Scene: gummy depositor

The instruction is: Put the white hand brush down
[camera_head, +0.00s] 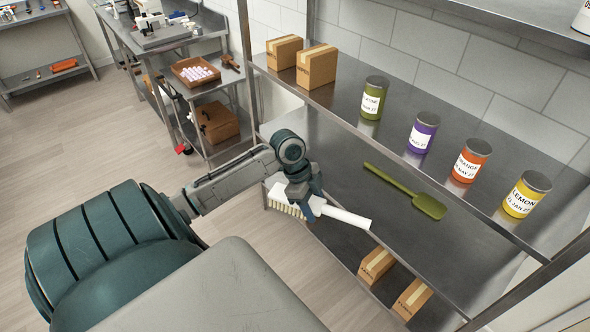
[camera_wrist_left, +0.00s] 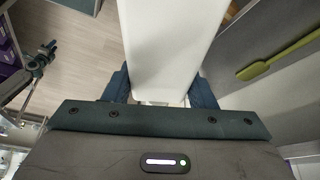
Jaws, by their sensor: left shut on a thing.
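The white hand brush (camera_head: 342,216) has a white handle and pale bristles at its left end. My left gripper (camera_head: 308,206) is shut on the brush, near the front edge of the steel shelf (camera_head: 350,155). In the left wrist view the white brush (camera_wrist_left: 168,45) runs between the two blue fingers of the left gripper (camera_wrist_left: 160,85). Whether the brush touches the shelf cannot be told. My right gripper is not in view.
A green spatula (camera_head: 408,192) lies on the same shelf; it also shows in the left wrist view (camera_wrist_left: 280,58). Several labelled cans (camera_head: 422,133) and two cardboard boxes (camera_head: 316,66) stand on the shelf above. More boxes (camera_head: 376,264) are below. The shelf left of the spatula is clear.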

